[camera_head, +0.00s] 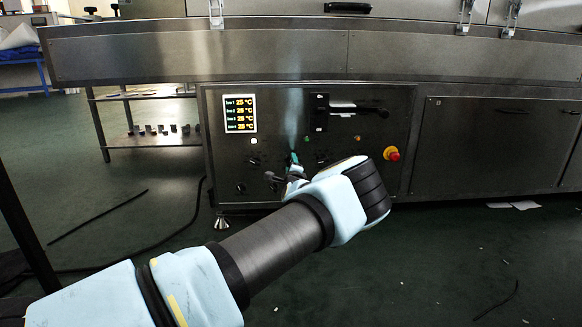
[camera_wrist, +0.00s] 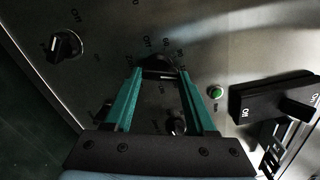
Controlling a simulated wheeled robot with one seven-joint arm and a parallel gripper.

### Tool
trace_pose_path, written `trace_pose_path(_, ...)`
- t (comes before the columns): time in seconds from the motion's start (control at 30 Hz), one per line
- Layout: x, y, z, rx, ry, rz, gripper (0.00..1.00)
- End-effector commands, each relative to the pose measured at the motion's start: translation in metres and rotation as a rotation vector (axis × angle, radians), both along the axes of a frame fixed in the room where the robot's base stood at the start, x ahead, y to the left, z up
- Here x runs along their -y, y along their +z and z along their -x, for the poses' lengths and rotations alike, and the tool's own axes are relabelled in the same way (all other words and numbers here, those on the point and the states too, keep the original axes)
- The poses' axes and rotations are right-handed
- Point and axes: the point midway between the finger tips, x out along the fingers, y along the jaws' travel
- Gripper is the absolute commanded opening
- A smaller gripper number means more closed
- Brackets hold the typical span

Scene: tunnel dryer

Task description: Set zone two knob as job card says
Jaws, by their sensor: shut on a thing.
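My gripper (camera_head: 292,162) is at the dark control panel (camera_head: 228,180) below the long metal housing. I cannot read which zone this knob belongs to. Another black knob with a white pointer (camera_wrist: 67,44) sits to the left, and a further knob (camera_wrist: 176,124) shows between the fingers, lower down. The zone display (camera_head: 240,114) lists several zones, each at 25 °C. I cannot make out a readable job card.
A red emergency button on yellow (camera_head: 392,153) is right of my wrist. A black switch handle (camera_head: 358,110) juts from the panel; it also shows in the wrist view (camera_wrist: 275,97), near a green button (camera_wrist: 216,92). A low shelf (camera_head: 150,141) stands left. Cables lie on the floor.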

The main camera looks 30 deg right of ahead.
Motion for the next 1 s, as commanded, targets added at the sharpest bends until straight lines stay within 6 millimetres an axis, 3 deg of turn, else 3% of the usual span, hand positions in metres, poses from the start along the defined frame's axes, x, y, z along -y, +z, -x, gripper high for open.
trace_pose_path(0.4,0.0008,-0.0007,0.0006,0.001,-0.002,-0.005,0.01)
trace_pose_path(0.43,0.0008,-0.0007,0.0006,0.001,-0.002,-0.005,0.59)
trace_pose_path(0.67,0.0003,-0.0004,0.0003,0.001,-0.001,-0.004,0.85)
trace_pose_path(1.0,-0.0017,0.0013,0.0047,0.001,0.0,-0.004,0.86)
